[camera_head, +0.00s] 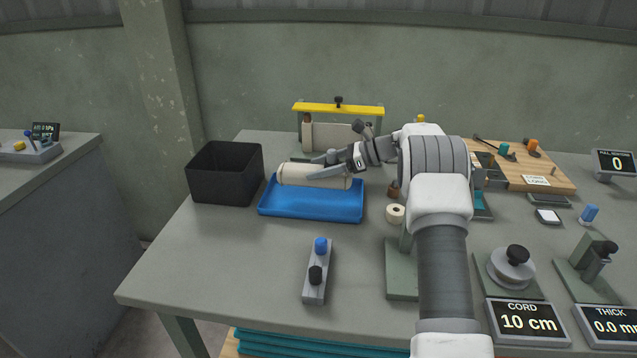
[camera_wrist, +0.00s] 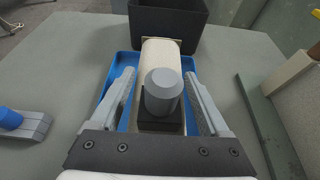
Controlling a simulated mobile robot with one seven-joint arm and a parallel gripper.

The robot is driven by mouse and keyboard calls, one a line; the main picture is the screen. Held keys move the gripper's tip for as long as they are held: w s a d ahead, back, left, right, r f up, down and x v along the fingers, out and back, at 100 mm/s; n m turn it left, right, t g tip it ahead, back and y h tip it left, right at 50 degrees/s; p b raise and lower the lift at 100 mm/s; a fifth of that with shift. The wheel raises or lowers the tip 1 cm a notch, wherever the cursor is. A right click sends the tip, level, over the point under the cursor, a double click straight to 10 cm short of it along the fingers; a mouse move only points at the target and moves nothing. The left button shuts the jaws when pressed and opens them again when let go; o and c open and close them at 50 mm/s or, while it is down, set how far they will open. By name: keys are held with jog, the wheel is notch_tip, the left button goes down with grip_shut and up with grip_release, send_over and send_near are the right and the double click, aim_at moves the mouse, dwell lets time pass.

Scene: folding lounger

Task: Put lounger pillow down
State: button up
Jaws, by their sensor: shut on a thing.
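The lounger pillow (camera_head: 295,174) is a cream roll lying level at the blue tray (camera_head: 310,208), over its back part. The blue tray (camera_wrist: 124,62) shows below the pillow in the wrist view. I cannot tell whether the pillow touches the tray floor.
A black open bin (camera_head: 225,180) stands just left of the tray. A yellow-topped frame (camera_head: 338,109) stands behind. A grey block with blue and black knobs (camera_head: 318,270) is in front. A tape roll (camera_head: 395,214) lies to the right. The table's front left is clear.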

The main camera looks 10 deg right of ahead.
aim_at(318, 180)
jog(key=shift+w+a+f, duration=0.1)
jog(key=shift+a+f, duration=0.05)
jog(key=shift+f+b, duration=0.45)
jog(key=shift+f, duration=1.45)
jog(key=shift+f, duration=0.15)
jog(key=o, duration=1.3)
